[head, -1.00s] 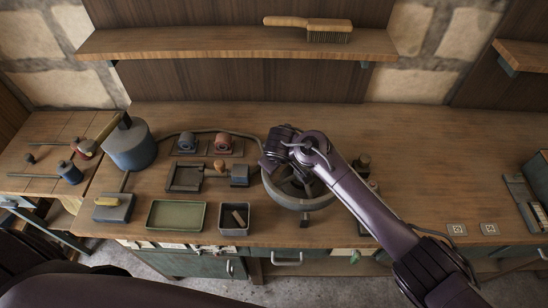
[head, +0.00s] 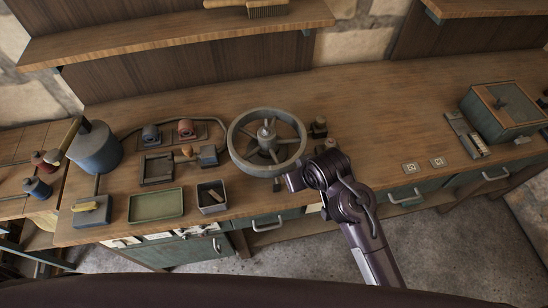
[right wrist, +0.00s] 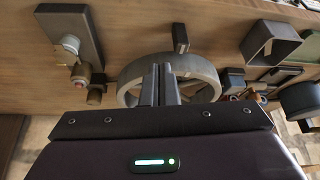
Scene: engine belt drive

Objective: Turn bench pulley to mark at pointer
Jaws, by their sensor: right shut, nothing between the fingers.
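The bench pulley (head: 235,138), a grey spoked wheel with a hub in its middle, lies flat on the bench. A small dark block (head: 277,185), perhaps the pointer, sits at its front edge; a dark block also shows by the rim in the right wrist view (right wrist: 180,38). I cannot make out a mark on the rim. My right gripper (head: 292,182) is at the front right of the pulley. In the right wrist view its fingers (right wrist: 159,84) are together and empty, overlapping the pulley rim (right wrist: 207,72) in the picture; contact cannot be told. My left gripper is not in view.
Small fittings (head: 318,128) stand right of the pulley. A dark bin (head: 211,208), a green tray (head: 155,219) and a blue-grey can (head: 96,150) are to the left. A lidded box (head: 505,112) stands far right. The bench behind the pulley is clear.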

